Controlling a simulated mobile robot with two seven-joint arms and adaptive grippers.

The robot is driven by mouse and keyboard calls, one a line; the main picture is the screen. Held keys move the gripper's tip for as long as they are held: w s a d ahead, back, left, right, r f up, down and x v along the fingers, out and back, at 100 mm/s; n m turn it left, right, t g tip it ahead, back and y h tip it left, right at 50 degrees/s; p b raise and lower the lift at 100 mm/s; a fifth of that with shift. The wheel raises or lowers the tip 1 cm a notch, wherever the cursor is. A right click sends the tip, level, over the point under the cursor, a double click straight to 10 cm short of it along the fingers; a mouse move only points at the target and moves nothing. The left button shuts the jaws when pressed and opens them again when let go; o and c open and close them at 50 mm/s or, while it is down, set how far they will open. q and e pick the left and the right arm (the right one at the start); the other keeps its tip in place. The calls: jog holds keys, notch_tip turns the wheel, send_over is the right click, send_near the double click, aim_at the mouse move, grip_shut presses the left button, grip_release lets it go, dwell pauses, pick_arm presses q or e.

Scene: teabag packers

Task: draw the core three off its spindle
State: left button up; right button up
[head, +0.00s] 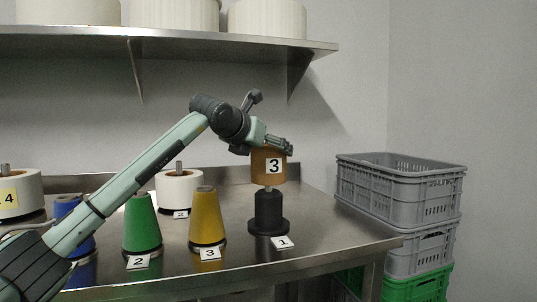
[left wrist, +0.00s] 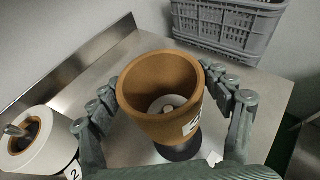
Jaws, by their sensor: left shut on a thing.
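Core three (head: 268,165) is a brown tube with a white label reading 3. My left gripper (head: 272,145) is shut on it from above and holds it upright over the black spindle (head: 268,208). The spindle's narrow pale tip shows just under the core's lower rim; I cannot tell if the tip is still inside it. In the left wrist view, the fingers lie on both sides of the core (left wrist: 160,120). A pale round shape shows through its bore. The spindle stands on a round black base with a card reading 1. My right gripper is not in view.
Yellow (head: 207,215), green (head: 142,225) and blue (head: 74,220) cones stand left on the steel table (head: 330,225). White rolls (head: 178,187) stand on posts behind. Stacked grey crates (head: 400,180) are at the right. A shelf (head: 160,40) hangs above.

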pick_arm(q)
jog(key=shift+r+p, duration=0.65)
jog(key=shift+r, duration=0.8)
